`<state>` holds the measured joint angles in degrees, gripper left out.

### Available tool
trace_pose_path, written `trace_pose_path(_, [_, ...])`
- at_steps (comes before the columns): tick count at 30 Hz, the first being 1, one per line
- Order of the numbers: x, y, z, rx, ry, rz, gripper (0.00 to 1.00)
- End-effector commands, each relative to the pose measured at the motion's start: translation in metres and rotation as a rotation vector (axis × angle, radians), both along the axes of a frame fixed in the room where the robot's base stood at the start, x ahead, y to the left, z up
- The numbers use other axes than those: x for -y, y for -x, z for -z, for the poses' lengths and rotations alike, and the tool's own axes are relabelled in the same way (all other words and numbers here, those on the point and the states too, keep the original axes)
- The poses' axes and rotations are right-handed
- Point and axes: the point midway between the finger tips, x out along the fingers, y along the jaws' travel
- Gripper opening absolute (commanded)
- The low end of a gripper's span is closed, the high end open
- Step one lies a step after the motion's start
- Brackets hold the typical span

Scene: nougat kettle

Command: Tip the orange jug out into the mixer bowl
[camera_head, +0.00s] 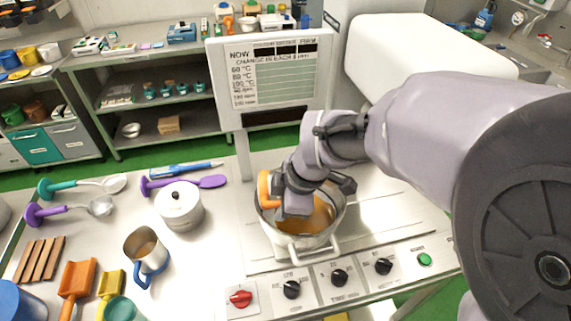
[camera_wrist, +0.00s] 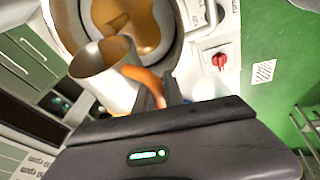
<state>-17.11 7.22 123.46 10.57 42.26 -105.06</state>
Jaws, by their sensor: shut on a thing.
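The orange jug is a metal jug (camera_wrist: 98,62) with an orange handle (camera_wrist: 148,82), seen in the wrist view. In the head view, only its orange part (camera_head: 264,189) shows beside my gripper (camera_head: 290,203). The bowl holds an orange-brown mass, which also shows in the wrist view (camera_wrist: 147,36). My gripper and arm hide part of the bowl in the head view; I cannot tell how much is in the jug.
A control panel with a red knob (camera_head: 240,298) and black knobs lies in front of the bowl. A sign (camera_head: 271,80) stands behind it. On the left counter are a blue-handled jug (camera_head: 146,252), a lidded white pot (camera_head: 179,206), ladles and scoops.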

Motion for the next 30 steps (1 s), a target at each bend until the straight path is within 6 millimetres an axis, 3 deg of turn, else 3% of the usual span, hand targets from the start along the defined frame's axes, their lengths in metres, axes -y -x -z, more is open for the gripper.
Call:
trace_pose_path(1, [0.001, -0.001, 0.005, 0.000, -0.025, 0.003, 0.00])
trace_pose_path(30, [0.016, -0.001, -0.029, -0.047, -0.654, -0.002, 0.00])
